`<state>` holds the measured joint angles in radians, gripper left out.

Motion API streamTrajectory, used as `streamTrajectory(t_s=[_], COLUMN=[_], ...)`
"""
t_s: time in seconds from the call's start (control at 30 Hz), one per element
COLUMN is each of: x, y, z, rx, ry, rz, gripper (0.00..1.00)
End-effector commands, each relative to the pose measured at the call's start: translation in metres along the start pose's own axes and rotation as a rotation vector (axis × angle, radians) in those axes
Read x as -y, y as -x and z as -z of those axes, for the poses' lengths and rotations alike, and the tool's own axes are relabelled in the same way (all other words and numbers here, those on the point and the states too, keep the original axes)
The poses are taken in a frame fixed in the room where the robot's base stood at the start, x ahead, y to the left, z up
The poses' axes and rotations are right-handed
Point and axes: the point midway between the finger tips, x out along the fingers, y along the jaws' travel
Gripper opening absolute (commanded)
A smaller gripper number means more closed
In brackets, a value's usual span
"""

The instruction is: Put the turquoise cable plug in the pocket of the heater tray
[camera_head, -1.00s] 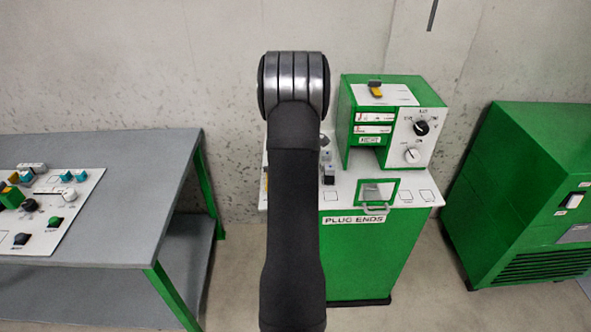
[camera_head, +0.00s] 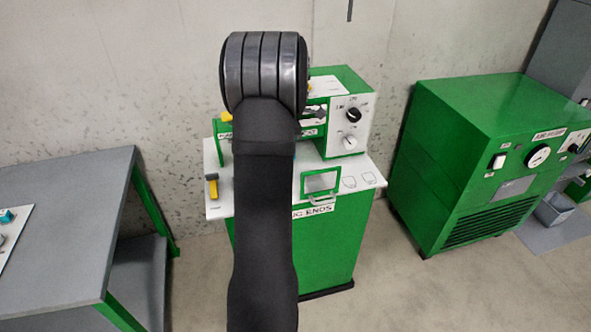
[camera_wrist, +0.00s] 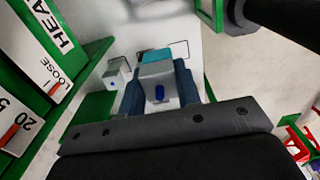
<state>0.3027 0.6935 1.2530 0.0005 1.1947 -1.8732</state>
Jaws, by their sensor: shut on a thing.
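In the wrist view, my gripper (camera_wrist: 158,82) is shut on the turquoise cable plug (camera_wrist: 157,56). The plug has a turquoise end and a pale grey body with a blue spot, between the two dark blue-grey fingers. It is over the white worktop; I cannot tell whether it touches it. In the head view my own arm hides the gripper and plug. The heater (camera_head: 347,113) is a green box with a white knob panel, partly behind my wrist; its lettering shows sideways in the wrist view (camera_wrist: 55,40). I cannot make out the tray's pocket.
A small pale block with a blue spot (camera_wrist: 116,75) is left of the held plug. The heater stands on a green cabinet (camera_head: 335,245) with a white top (camera_head: 375,165). A yellow-handled part (camera_head: 212,187) is at its left edge. A grey table (camera_head: 65,215) and green unit (camera_head: 460,165) flank it.

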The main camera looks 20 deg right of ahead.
Motion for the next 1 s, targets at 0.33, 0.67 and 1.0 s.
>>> streamTrajectory(t_s=[0.33, 0.67, 1.0], x=[-0.011, -0.011, -0.011], y=[-0.015, -0.066, -0.103], z=[-0.084, -0.085, -0.085], rx=[-0.002, -0.002, -0.001], ry=[-0.001, 0.000, 0.000], rz=[0.003, 0.002, 0.001], gripper=[0.07, 0.07, 0.07])
